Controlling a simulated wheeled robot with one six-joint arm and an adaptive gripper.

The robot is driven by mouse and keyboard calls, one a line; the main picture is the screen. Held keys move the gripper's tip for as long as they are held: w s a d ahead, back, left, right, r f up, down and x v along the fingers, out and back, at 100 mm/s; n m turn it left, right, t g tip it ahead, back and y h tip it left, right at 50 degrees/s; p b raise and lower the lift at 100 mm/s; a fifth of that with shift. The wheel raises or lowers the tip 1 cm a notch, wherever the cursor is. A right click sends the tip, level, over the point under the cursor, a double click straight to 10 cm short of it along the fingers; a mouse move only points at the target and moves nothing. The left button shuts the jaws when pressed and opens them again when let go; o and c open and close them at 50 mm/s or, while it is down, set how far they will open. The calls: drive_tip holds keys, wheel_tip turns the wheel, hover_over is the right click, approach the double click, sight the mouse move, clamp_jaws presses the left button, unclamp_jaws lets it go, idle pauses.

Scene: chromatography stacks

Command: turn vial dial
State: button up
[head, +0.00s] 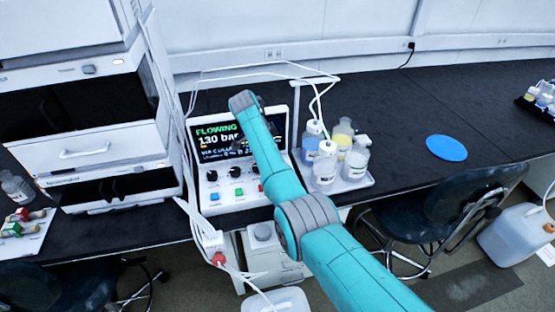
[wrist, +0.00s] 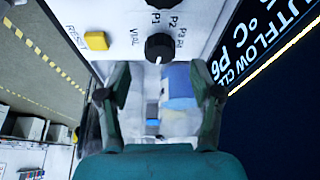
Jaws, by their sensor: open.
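The vial dial (wrist: 159,47) is a round black knob on a white panel in the wrist view. "VIAL" is printed to its left, and P1, P2 and P3 labels stand around it. My gripper (wrist: 160,80) is open, its two dark fingers apart with the knob just beyond the tips, near the middle of the gap. No contact shows. In the head view the instrument (head: 221,204) has a screen (head: 213,140) reading "FLOWING 130". My arm covers its right part, and I cannot make out the vial dial or the fingertips there.
A yellow RESET button (wrist: 95,40) is left of the dial. Other black knobs (head: 212,175) and blue, green and red buttons line the panel. Bottles (head: 324,166) on a tray stand close on its right, with tubes above. The bench around the blue disc (head: 446,148) is clear.

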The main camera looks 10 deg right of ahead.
drive_tip(key=v, duration=0.8)
